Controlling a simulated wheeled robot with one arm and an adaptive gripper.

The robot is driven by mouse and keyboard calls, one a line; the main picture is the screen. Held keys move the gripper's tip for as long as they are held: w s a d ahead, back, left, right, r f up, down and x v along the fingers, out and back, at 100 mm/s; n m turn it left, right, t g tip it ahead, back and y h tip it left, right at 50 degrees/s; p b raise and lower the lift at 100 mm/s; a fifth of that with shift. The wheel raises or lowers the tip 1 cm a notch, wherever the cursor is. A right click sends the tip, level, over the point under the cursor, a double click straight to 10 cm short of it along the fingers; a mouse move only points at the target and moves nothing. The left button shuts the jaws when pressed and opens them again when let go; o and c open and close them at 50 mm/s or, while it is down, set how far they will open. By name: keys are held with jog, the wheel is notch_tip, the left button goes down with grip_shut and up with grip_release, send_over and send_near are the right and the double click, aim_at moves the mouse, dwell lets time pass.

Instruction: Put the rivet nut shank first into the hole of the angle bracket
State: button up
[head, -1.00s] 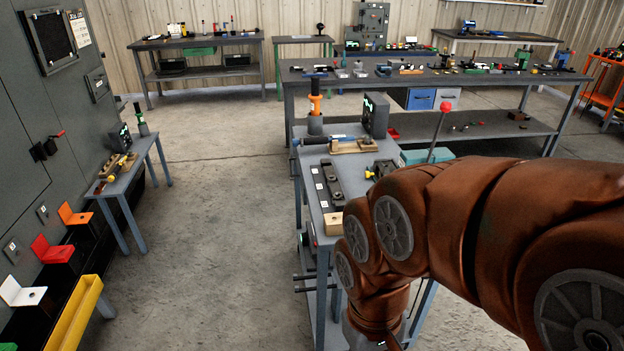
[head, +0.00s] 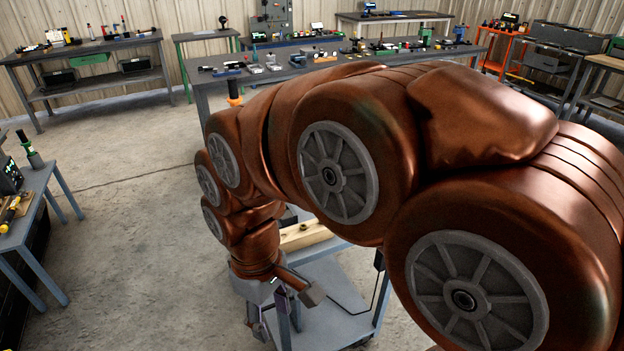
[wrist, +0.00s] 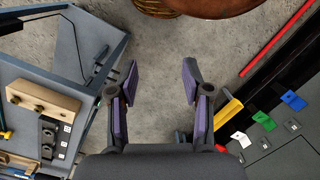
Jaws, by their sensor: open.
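My gripper (wrist: 160,75) is open and empty, its two purple-padded fingers spread above bare concrete floor. In the head view my gripper (head: 286,312) hangs low beside the grey cart (head: 335,322), partly hidden by my arm. I cannot tell which bracket is meant. I cannot make out a rivet nut in either current view.
The cart top (wrist: 82,98) at the wrist view's left carries a wooden block (wrist: 42,103) and a black labelled strip (wrist: 50,140). A small side table (head: 28,205) stands left; benches line the back. Floor between is clear.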

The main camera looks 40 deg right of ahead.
jog(key=w+d+r+n+t, duration=0.15)
jog(key=w+d+n, duration=0.55)
jog(key=w+d, duration=0.7)
jog(key=w+d+f+n, duration=0.1)
jog(key=w+d+n, duration=0.1)
jog(key=d, duration=0.7)
jog(key=w+d+f+n, duration=0.1)
jog(key=w+d+n, duration=0.15)
jog(key=d, duration=0.55)
jog(key=shift+s+f+b, duration=0.1)
jog(key=shift+f+b, duration=1.7)
jog(key=shift+f, duration=2.95)
grip_shut()
jog(key=shift+r, duration=0.25)
jog(key=shift+r+p, duration=0.35)
jog(key=shift+r, duration=0.9)
